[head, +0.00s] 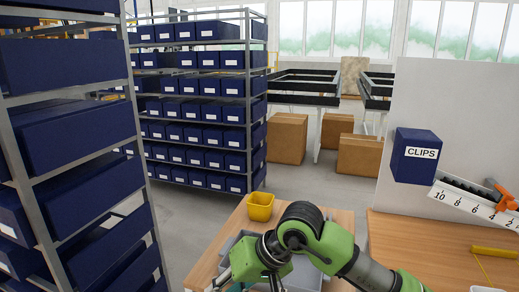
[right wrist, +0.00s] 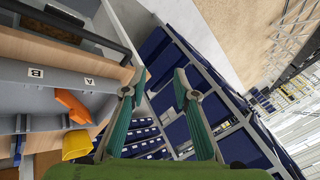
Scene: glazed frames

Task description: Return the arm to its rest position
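My right arm (head: 325,245), green and black, comes in from the lower right in the head view. It is bent over the wooden table, and its gripper end is low at the bottom edge, partly cut off. In the right wrist view my right gripper (right wrist: 155,84) has its two teal fingers spread apart with nothing between them. Blue shelf bins show behind the fingers. My left gripper and arm are not in view.
In the head view a yellow bin (head: 260,206) stands on the wooden table (head: 232,232), beside a grey tray partly hidden by my arm. A blue CLIPS box (head: 415,157) is at right. Blue-bin shelves (head: 68,150) stand close at left. Cardboard boxes (head: 287,138) sit beyond.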

